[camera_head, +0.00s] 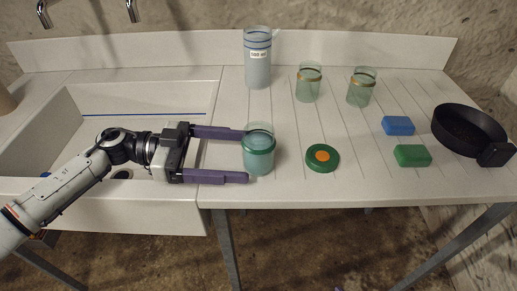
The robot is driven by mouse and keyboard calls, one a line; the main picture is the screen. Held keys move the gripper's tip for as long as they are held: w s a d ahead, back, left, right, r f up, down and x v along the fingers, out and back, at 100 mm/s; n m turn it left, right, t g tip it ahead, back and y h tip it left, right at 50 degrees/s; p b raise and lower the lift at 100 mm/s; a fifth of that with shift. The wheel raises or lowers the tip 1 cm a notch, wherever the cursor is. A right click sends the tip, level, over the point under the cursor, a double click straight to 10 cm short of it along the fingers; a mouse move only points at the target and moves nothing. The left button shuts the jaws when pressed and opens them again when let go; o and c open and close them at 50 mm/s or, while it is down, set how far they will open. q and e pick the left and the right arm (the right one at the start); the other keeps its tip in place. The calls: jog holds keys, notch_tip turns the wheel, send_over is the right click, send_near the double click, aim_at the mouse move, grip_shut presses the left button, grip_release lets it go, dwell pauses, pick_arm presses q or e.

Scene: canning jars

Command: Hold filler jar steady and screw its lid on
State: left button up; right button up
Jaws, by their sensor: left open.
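A glass jar with a green band (259,160) stands upright near the front of the white counter; its contents look bluish. A green lid with an orange centre (322,157) lies flat on the counter to its right, apart from it. My left gripper (246,156) is open, its two purple fingers reaching in from the left. The fingertips lie at the jar's back and front sides; I cannot tell whether they touch it. My right gripper is out of view.
A tall labelled jar (258,66) and two empty-looking glass jars (308,86) (361,91) stand behind. A blue block (398,125), a green block (411,156) and a black pan (468,132) are at the right. A sink (150,97) is at the left.

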aim_at(253, 156)
pick_arm(q)
jog(key=shift+d+p, duration=0.75)
jog(key=shift+d, duration=0.45)
jog(key=shift+d+f, duration=0.2)
jog(key=shift+d, duration=0.6)
